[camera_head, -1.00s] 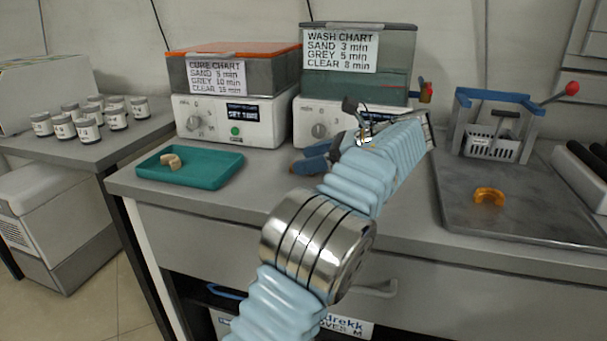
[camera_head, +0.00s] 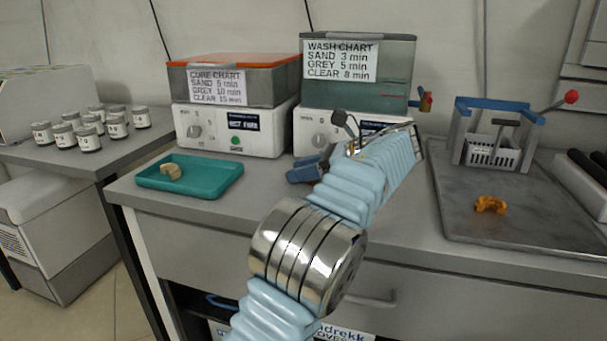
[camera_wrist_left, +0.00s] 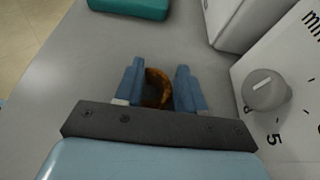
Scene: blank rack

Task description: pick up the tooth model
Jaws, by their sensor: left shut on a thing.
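An amber-brown arch-shaped tooth model (camera_wrist_left: 163,82) sits between the blue fingers of my left gripper (camera_wrist_left: 158,78) in the left wrist view. The gripper is shut on it, above the grey counter. In the head view my left gripper (camera_head: 305,171) is beside the wash unit's base, and my own arm hides the held model. Another orange tooth model (camera_head: 490,204) lies on the dark grey mat at the right. A beige tooth model (camera_head: 171,171) lies in the teal tray (camera_head: 213,184) at the left. My right gripper is not in view.
The cure unit (camera_head: 262,139) and wash unit (camera_head: 309,137) stand at the back of the counter. A blue-framed rack with a white basket (camera_head: 489,152) stands on the mat (camera_head: 467,222). Several jars (camera_head: 88,138) stand on the left side table. Counter is free between teal tray and gripper.

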